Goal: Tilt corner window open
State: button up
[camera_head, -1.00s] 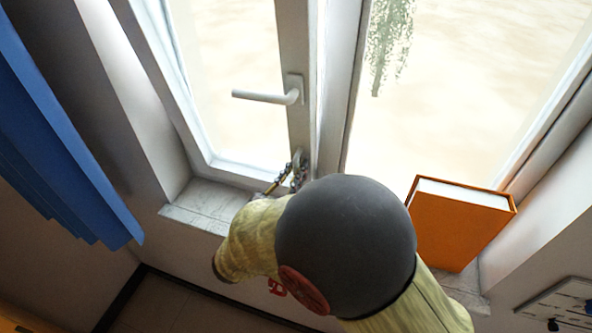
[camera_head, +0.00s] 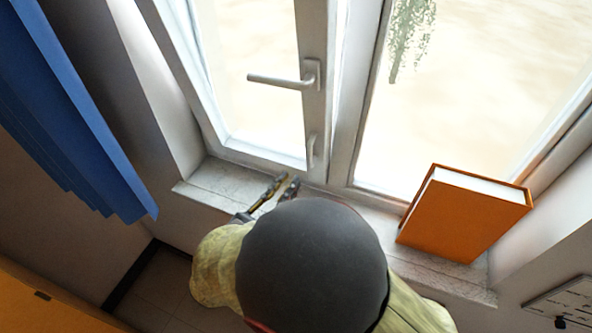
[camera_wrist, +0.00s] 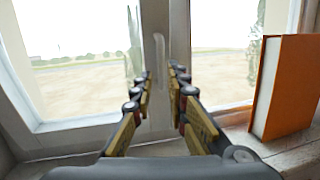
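The white-framed window's left sash (camera_head: 318,110) has a large white handle (camera_head: 283,79) lying horizontal, pointing left. A small upright white pull (camera_head: 311,151) sits low on the same sash; it also shows in the wrist view (camera_wrist: 159,55). I cannot tell whether the sash stands slightly off its frame. My gripper (camera_head: 281,185) is in front of and below the small pull, over the sill, apart from it. In the wrist view my gripper (camera_wrist: 161,78) has its fingers spread with nothing between them, and the pull is beyond the gap. My arm hides part of the sill.
An orange book (camera_head: 465,213) stands on the right of the stone sill (camera_head: 225,181). A blue curtain (camera_head: 70,120) hangs at the left. The sill left of my gripper is clear. A fixed-looking right pane (camera_head: 470,80) is behind the book.

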jog(key=shift+s+a+f, duration=0.1)
jog(key=shift+s+a, duration=0.15)
jog(key=shift+s, duration=0.2)
jog(key=c, duration=0.4)
grip_shut()
